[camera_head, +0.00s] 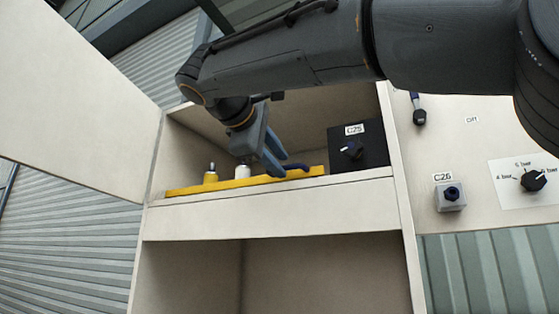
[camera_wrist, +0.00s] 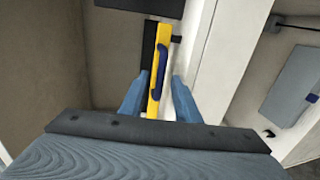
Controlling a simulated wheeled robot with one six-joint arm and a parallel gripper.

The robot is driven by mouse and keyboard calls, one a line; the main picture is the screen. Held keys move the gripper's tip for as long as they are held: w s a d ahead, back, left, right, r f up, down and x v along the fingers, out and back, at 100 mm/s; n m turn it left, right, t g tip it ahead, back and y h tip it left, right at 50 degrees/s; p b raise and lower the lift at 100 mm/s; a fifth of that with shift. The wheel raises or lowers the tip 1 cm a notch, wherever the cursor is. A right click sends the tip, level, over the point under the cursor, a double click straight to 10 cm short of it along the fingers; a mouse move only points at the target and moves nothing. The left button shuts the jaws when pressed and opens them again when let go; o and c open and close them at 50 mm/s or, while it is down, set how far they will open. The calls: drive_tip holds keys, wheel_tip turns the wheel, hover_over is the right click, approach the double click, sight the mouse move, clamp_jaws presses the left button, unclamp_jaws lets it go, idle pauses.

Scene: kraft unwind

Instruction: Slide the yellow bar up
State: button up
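The yellow bar (camera_head: 222,185) lies along the shelf of an open cabinet, with a dark blue handle (camera_head: 292,167) near its right end. In the wrist view the bar (camera_wrist: 155,103) runs between my fingers, and the blue handle (camera_wrist: 159,68) is at and just beyond the fingertips. My gripper (camera_head: 275,165) is over the bar's right part, close to the handle. In the wrist view my gripper (camera_wrist: 159,85) is open, with one blue finger on each side of the bar. I cannot tell whether either finger touches it.
A black box labelled C25 (camera_head: 373,148) with a knob stands right of the bar. A white cylinder (camera_head: 242,172) and a yellow-based fitting (camera_head: 210,177) stand by the bar. Cabinet walls surround the shelf. Right of it is a panel (camera_head: 455,125) with switches, including C26 (camera_head: 451,197).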

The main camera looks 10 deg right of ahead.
drive_tip(key=shift+w+d+f, duration=0.15)
drive_tip(key=shift+w+d, duration=0.1)
drive_tip(key=shift+w, duration=0.2)
clamp_jaws()
wheel_tip(320, 180, up, 12)
drive_tip(key=p, duration=1)
drive_tip(key=shift+f, duration=0.15)
unclamp_jaws()
